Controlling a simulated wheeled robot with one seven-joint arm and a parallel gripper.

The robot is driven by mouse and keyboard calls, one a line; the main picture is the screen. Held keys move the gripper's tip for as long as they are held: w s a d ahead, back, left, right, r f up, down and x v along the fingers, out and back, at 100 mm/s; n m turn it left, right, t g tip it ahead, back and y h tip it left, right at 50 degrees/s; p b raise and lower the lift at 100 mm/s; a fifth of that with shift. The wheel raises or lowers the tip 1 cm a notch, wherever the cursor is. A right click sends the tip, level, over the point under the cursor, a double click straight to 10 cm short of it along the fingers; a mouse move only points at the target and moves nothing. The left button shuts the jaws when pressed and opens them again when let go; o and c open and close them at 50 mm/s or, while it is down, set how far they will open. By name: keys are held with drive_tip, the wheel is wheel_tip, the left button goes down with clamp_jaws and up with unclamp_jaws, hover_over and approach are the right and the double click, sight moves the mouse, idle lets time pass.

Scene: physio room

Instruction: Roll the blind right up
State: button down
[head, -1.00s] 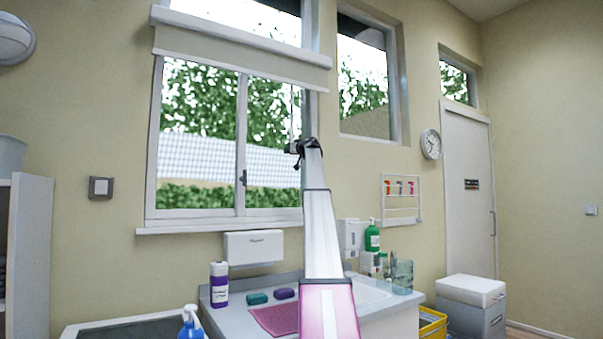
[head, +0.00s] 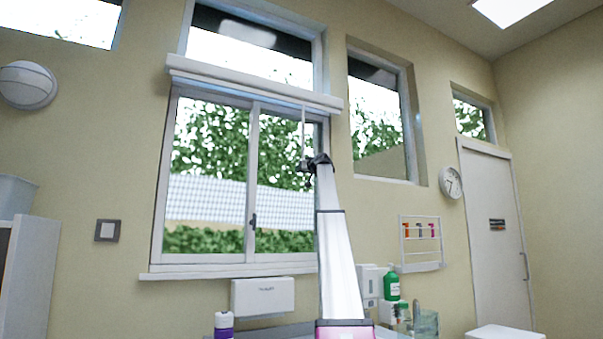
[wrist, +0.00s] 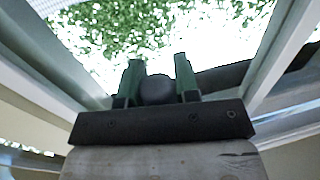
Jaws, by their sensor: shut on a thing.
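The blind's white casing (head: 255,84) runs across the window, level with the bar between the upper and lower panes. No blind fabric shows below it, and the lower panes are uncovered. A thin pale cord (head: 303,128) hangs from the casing's right part down to my gripper (head: 305,165). My gripper is well below the casing, in front of the right pane, and is shut on the cord's lower end. In the wrist view, the green fingers of my gripper (wrist: 157,78) stand either side of a dark rounded piece (wrist: 157,91).
The window sill (head: 235,270) juts out below the panes. A white dispenser box (head: 262,296), a green bottle (head: 391,297) and a wall rack (head: 420,243) are lower down. The wall clock (head: 451,183) is at the right.

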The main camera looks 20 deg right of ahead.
drive_tip(key=c, duration=0.9)
unclamp_jaws()
drive_tip(key=shift+r, duration=0.45)
drive_tip(key=shift+o, duration=0.2)
drive_tip(key=shift+f, duration=0.1)
drive_tip(key=shift+s+d+f, duration=0.1)
drive_tip(key=shift+s, duration=0.3)
drive_tip(key=v, duration=1)
